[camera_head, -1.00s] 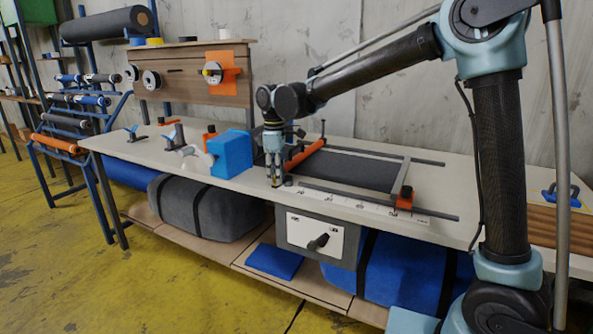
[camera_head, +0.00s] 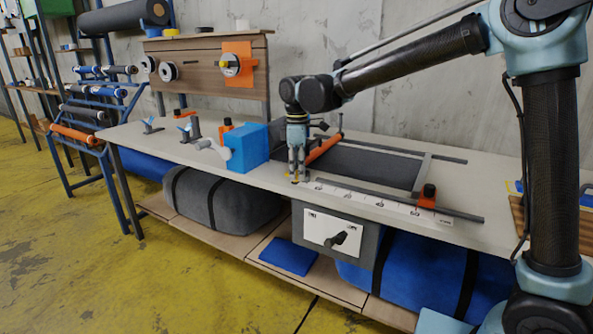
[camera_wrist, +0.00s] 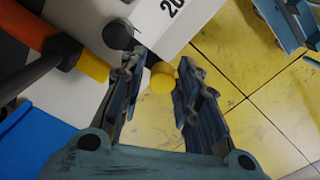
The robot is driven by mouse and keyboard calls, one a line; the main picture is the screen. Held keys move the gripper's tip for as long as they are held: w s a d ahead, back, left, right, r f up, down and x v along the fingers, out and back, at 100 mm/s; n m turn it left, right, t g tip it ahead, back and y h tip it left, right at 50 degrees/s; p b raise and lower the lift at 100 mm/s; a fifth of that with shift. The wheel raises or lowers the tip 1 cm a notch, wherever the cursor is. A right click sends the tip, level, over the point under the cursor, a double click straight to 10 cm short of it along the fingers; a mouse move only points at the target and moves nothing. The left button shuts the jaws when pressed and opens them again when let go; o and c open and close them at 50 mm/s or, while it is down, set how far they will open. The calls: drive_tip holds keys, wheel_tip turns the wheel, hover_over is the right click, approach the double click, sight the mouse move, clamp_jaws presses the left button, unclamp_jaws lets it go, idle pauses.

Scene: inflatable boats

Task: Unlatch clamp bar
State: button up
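The orange clamp bar (camera_head: 325,148) lies across the left end of the bench-top frame, beside a dark sheet. In the wrist view its orange length (camera_wrist: 28,22) shows at upper left, with a black collar and a yellow end (camera_wrist: 94,66). A yellow round knob (camera_wrist: 162,77) with a dark stem sits at the bench edge. My gripper (camera_head: 294,180) points down at the front edge, near the bar's front end. In the wrist view my gripper (camera_wrist: 158,75) is open, its fingers on either side of the yellow knob. Finger contact cannot be told.
A blue box (camera_head: 248,147) stands left of my gripper. A white ruler strip (camera_head: 375,200) and an orange-and-black stop (camera_head: 427,197) lie to the right. Yellow floor in front is free.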

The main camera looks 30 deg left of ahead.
sight(297, 171)
drive_tip(key=shift+o, duration=0.5)
drive_tip(key=shift+s, duration=0.15)
drive_tip(key=shift+r, duration=0.1)
wheel_tip(297, 171, up, 12)
idle(0.6)
